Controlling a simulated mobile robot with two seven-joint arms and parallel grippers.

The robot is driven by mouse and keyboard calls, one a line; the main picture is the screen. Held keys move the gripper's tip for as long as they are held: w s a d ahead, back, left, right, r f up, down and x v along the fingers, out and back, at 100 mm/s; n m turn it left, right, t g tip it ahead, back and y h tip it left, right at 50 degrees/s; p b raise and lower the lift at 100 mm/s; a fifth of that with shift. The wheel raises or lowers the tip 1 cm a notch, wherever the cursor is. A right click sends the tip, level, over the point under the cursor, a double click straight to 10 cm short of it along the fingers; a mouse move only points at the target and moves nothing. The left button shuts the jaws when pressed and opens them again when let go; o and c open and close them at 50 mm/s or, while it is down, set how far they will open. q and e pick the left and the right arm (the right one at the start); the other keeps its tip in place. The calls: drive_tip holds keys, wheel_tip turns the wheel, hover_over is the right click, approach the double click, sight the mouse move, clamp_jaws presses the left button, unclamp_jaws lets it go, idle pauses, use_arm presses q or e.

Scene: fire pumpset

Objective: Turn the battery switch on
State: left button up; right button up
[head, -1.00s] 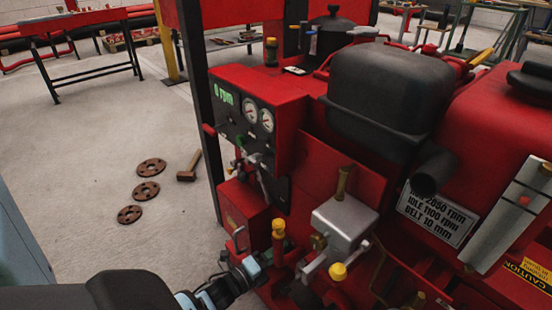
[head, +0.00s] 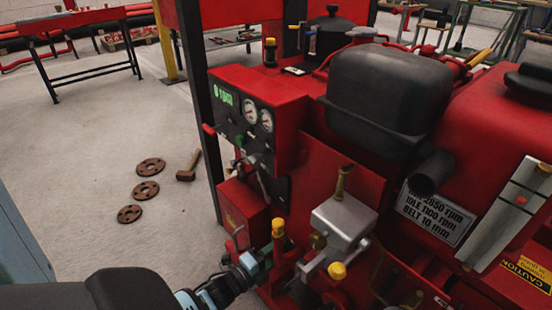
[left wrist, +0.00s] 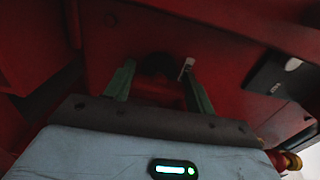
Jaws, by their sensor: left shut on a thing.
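The battery switch (left wrist: 160,66) shows in the left wrist view as a dark round part with a dim red part below it, on a red panel. My left gripper (left wrist: 158,68) has its two green fingers on either side of it and is shut on it. The picture is dark, so the switch's exact turn cannot be told. In the head view my left gripper (head: 258,262) reaches in low at the front of the red pumpset (head: 325,175). Its fingertips and the switch are hidden there. My right gripper is not in view.
A control panel (head: 237,127) with gauges and a green rpm display stands above the gripper. Rusty flanges (head: 146,191) and a hammer (head: 187,168) lie on the open floor at left.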

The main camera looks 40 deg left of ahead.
use_arm(q)
drive_tip(key=o, duration=1)
drive_tip(key=shift+s, duration=0.1)
drive_tip(key=s, duration=0.2)
drive_tip(key=s+p, duration=0.1)
drive_tip(key=s, duration=0.2)
drive_tip(key=s+p, duration=0.1)
drive_tip(key=s, duration=0.1)
drive_tip(key=shift+s+a, duration=0.3)
